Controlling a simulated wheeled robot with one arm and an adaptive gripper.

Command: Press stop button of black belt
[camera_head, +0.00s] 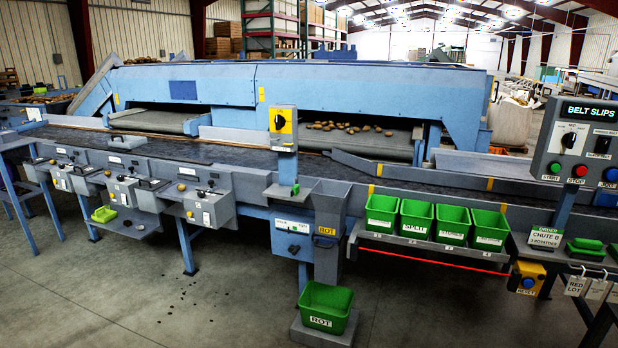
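A grey control panel (548,140) stands at the right edge, with a display reading "BELT SLIPS". Low on it is a red button (580,170) above a label that appears to read "STOP". A green button (555,168) sits to its left and a blue button (611,175) to its right. A black selector knob (568,140) is above them. The long black belt (215,155) runs across the machine, in front of the blue housing. Whether it is moving cannot be told. My gripper is not in view, and nothing is seen touching the panel.
Several green bins (382,212) sit on a shelf left of the panel. A green "ROT" bin (326,306) stands low in front. A yellow box with a blue button (527,278) hangs below the panel. Potatoes (345,127) lie under the blue housing (370,95). Floor at front left is mostly clear.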

